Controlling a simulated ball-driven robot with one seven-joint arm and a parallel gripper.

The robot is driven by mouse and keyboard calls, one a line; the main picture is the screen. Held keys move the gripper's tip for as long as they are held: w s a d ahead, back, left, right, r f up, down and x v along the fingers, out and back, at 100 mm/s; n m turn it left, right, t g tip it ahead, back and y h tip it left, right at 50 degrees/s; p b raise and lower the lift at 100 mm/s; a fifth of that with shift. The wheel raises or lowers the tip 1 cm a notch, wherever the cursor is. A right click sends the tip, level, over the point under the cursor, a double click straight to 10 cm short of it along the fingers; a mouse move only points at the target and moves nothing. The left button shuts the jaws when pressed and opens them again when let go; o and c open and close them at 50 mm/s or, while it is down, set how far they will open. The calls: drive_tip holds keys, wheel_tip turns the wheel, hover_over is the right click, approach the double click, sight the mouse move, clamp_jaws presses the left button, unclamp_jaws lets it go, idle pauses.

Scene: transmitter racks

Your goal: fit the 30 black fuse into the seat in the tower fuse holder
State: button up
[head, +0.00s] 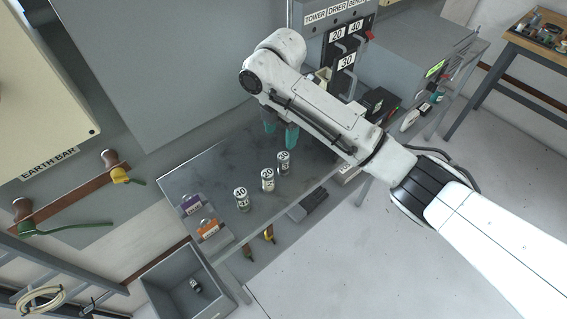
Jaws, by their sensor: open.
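Three small upright fuses with pale tops and dark markings stand in a row on the grey shelf (215,175): a left one (241,200), a middle one (267,181) and a right one (283,164). The left top seems to read 40; the other numbers are too small to be sure of, so I cannot tell which is the 30 black fuse. My gripper (280,131), with teal fingers, is open and empty behind the right fuse. The panel sign (335,14) reads TOWER, DRIER, BENCH, above plates 20, 40 and 30. My arm hides part of the panel and the tower seat.
Purple (190,204) and orange (209,229) tagged blocks sit at the shelf's left end. A grey bin (165,290) below holds a small dark item (195,285). Black boxes (380,103) stand right of my arm. The shelf's left-middle area is bare.

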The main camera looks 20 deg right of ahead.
sight(283, 155)
drive_tip(key=shift+d+f, duration=0.25)
drive_tip(key=shift+f, duration=0.05)
wheel_tip(283, 155, down, 10)
drive_tip(key=shift+d+f+p, duration=0.1)
drive_tip(key=shift+p, duration=0.7)
drive_tip(key=shift+c, duration=0.5)
drive_tip(key=c, duration=1.1)
